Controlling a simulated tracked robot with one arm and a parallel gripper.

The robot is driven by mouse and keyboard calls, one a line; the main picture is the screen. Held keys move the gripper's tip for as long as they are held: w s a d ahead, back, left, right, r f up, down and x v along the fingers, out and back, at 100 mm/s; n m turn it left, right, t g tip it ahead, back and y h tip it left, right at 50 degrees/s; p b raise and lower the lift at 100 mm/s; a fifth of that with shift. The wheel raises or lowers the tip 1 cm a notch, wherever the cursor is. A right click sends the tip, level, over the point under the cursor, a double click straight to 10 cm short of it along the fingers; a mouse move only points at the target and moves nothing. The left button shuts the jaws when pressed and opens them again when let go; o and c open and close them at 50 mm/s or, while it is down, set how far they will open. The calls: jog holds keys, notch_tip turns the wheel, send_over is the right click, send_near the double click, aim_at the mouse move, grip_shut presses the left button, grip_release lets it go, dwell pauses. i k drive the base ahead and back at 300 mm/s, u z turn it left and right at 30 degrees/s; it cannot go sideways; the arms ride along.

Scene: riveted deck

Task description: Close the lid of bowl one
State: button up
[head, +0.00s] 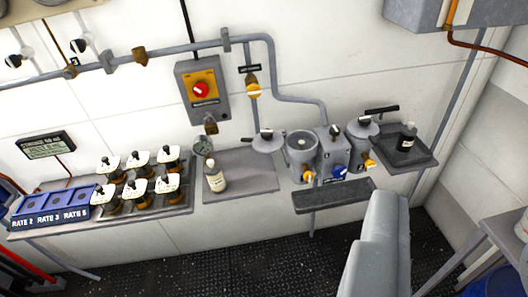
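Two grey metal bowls are fixed on the unit at the wall, and I cannot read a number on either. The left bowl (302,146) is open at the top. Its round lid (268,144) is swung out to the left beside it, with a dark knob on top. The right bowl (361,140) has its lid (363,127) on top. A smooth grey part of my arm rises at the lower right, below and apart from the bowls. No gripper fingers show.
A grey block (333,150) with a blue knob stands between the bowls. A dark tray (333,195) juts out below them. A bottle (215,176) stands on the shelf to the left; a dark bottle (407,137) stands on the right shelf. A pipe (275,75) runs above.

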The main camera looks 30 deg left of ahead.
aim_at(272, 145)
jog(key=u, duration=0.65)
jog(key=i, duration=1)
jog(key=z, duration=0.05)
jog(key=k, duration=1.25)
jog(key=z, duration=0.45)
jog(key=i, duration=1.6)
jog(key=u, duration=0.4)
